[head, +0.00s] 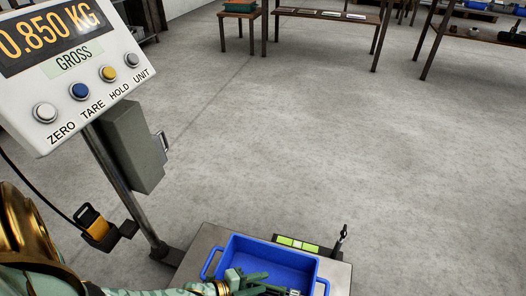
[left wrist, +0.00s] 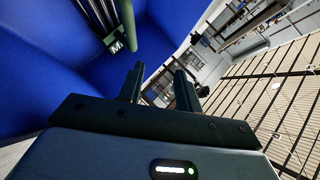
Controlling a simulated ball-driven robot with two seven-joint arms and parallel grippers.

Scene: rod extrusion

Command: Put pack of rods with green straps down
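A blue tray with two handles (head: 238,243) stands on the scale platform at the bottom of the head view. In the left wrist view, the pack of dark rods (left wrist: 92,12) lies inside the blue tray (left wrist: 40,70), with a green strap (left wrist: 126,22) and a small label marked M. My left gripper (head: 252,282) is low over the tray in the head view. In the left wrist view its two fingers (left wrist: 158,80) are apart with nothing between them, just off the pack's near end. My right gripper is not in view.
The scale display (head: 60,50) reads 0.850 KG on a post (head: 130,190) left of the tray. Tables stand far back; the floor between is clear.

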